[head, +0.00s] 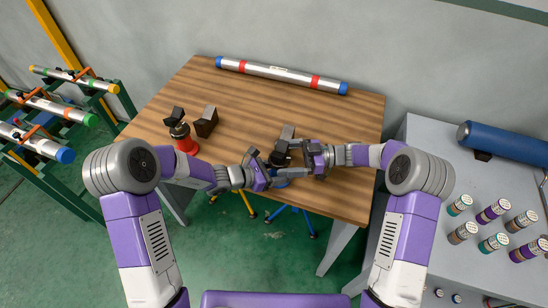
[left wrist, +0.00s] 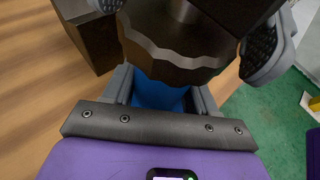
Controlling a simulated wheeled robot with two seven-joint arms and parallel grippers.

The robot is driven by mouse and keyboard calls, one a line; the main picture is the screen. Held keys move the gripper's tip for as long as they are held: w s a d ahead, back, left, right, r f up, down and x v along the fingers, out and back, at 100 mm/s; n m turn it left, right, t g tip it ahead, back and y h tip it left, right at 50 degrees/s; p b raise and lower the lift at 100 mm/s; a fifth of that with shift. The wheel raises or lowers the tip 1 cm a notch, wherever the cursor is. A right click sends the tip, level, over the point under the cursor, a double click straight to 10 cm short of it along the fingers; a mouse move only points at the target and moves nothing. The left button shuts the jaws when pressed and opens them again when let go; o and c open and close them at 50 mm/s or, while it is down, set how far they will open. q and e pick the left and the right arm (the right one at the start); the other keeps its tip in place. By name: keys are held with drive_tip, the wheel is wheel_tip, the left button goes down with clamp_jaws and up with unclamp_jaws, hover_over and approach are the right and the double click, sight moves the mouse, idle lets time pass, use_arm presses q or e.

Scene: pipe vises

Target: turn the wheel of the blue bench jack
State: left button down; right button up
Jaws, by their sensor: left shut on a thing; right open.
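The blue bench jack (head: 283,182) stands at the front edge of the wooden table, largely hidden by my grippers. Its dark wheel (head: 279,158) has a scalloped rim; it fills the upper middle of the left wrist view (left wrist: 170,52), with the blue body (left wrist: 158,93) below. My left gripper (head: 271,170) reaches in from the left, shut on the wheel, with a finger on either side of it. My right gripper (head: 291,160) is open, close to the jack on its right side; whether it touches is unclear.
A red jack (head: 186,143) with a black top stands on the table (head: 340,190) to the left. A dark block (head: 207,122) is beside it, another (head: 287,132) behind the blue jack. A silver pipe (head: 282,74) lies at the back. A grey bench (head: 425,140) with cans stands right.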

sight(271, 165)
drive_tip(key=shift+s+a, duration=0.15)
drive_tip(key=shift+a, duration=1.6)
drive_tip(key=c, duration=1)
drive_tip(key=shift+o, duration=0.2)
drive_tip(key=shift+g, duration=0.5)
drive_tip(key=n+g, duration=0.2)
drive_tip(key=n+g+h, duration=0.1)
drive_tip(key=g, duration=0.2)
drive_tip(key=shift+s+n+h, duration=0.15)
drive_tip(key=shift+n+h, duration=0.15)
drive_tip(key=shift+n, duration=0.1)
drive_tip(key=shift+s+n+g+h, duration=0.2)
drive_tip(key=shift+n+g+h, duration=0.7)
drive_tip(key=shift+g, duration=0.35)
drive_tip(key=shift+s+n+g+h, duration=0.2)
drive_tip(key=shift+n+g+h, duration=0.7)
drive_tip(key=shift+g, duration=0.35)
drive_tip(key=shift+d+n, duration=0.15)
drive_tip(key=shift+n, duration=0.15)
